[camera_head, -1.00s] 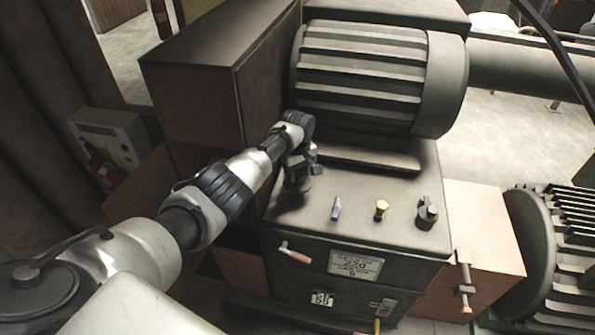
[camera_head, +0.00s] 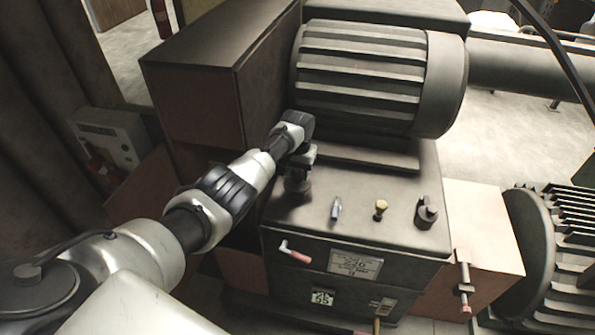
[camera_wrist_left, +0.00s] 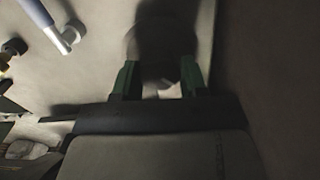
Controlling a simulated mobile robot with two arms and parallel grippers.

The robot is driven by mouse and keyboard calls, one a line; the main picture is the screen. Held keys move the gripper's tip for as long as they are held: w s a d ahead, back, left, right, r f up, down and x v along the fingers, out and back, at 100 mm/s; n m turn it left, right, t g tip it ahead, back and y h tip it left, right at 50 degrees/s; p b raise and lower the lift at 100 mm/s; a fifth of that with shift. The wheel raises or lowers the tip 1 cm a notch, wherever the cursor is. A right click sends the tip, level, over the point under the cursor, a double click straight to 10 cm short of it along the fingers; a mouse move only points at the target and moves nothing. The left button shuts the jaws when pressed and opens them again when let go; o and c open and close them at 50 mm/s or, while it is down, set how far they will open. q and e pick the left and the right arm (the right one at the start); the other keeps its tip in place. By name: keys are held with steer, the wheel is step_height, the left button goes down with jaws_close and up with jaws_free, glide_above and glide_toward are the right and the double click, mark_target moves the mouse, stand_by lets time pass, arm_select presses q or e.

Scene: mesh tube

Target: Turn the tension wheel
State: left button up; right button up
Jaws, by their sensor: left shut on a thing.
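A dark round knob, which looks like the tension wheel (camera_head: 297,186), sits at the left end of the top panel of a dark machine cabinet (camera_head: 400,225). My left gripper (camera_head: 299,168) reaches down over it from above. In the left wrist view, the two green fingers of the left gripper (camera_wrist_left: 160,78) are on either side of the dark, shadowed wheel (camera_wrist_left: 163,35), shut on it. My gripper hides part of the wheel, so its turn angle cannot be told. My right gripper is not in view.
A large ribbed motor (camera_head: 360,80) is behind. A tall brown box (camera_head: 190,85) stands close to my left arm.

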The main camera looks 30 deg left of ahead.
mark_target(297, 173)
arm_select(q)
steer(key=shift+m, duration=0.8)
steer(key=o, duration=0.9)
steer(key=shift+o, duration=0.2)
step_height(297, 173, up, 11)
steer(key=b, duration=0.1)
